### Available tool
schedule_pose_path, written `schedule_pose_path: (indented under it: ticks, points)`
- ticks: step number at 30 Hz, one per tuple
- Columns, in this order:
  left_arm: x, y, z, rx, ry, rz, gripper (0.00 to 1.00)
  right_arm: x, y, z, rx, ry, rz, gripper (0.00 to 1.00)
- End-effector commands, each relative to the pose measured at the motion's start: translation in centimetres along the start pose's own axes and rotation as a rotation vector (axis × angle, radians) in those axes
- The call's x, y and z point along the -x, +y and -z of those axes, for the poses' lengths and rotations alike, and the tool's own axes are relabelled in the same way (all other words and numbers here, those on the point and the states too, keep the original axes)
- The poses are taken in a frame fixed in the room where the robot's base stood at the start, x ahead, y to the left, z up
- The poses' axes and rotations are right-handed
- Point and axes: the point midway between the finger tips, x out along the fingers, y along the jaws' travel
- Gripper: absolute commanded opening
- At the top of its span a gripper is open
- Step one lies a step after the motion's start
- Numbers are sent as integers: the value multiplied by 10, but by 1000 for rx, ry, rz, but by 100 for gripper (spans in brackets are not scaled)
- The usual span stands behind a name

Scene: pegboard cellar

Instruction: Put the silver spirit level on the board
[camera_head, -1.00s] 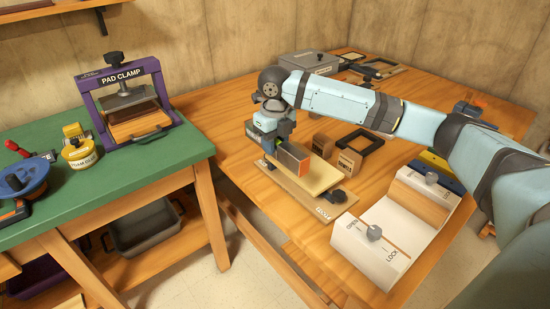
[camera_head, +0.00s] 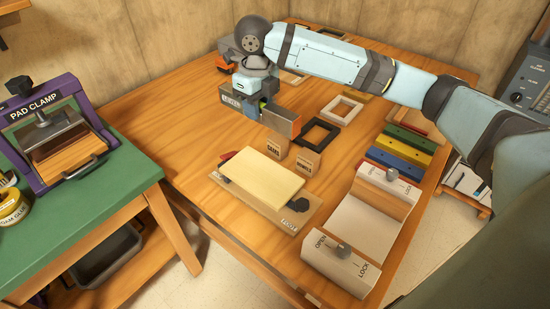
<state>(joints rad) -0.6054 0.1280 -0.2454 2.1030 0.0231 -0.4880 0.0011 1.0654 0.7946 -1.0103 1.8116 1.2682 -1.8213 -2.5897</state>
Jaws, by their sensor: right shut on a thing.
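The silver spirit level (camera_head: 232,101) has a label on its side and an orange-red end. My right gripper (camera_head: 266,112) is shut on it. The gripper holds it over the wooden bench, behind the board in the picture. How high it is above the bench I cannot tell. A pale cream board (camera_head: 262,178) lies flat on a thin wooden base (camera_head: 292,217) with dark knobs at its ends. The top of the board is bare. My left gripper is not in view.
Two small labelled blocks (camera_head: 277,145) stand right behind the board. A black frame (camera_head: 334,131) and a white frame (camera_head: 345,98) lie farther back. A white clamp fixture (camera_head: 340,265) and coloured bars (camera_head: 398,160) are on the right. A green table (camera_head: 100,205) stands left.

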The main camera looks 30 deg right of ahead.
Motion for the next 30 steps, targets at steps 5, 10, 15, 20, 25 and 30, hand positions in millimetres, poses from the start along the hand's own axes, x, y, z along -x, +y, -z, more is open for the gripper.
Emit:
schedule_pose_path:
  ticks: [5,10,15,20,25,30]
  points:
    - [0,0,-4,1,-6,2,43,-15,3,0,9,3,0,5]
    - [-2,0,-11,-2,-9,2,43,-59,3,0,8,4,0,5]
    - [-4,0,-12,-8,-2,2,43,-104,3,0,7,3,-1,5]
    - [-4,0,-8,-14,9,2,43,-132,3,0,8,2,0,5]
    - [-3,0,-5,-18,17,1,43,-142,2,0,8,-1,1,5]
    - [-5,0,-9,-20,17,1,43,-162,3,0,9,2,0,5]
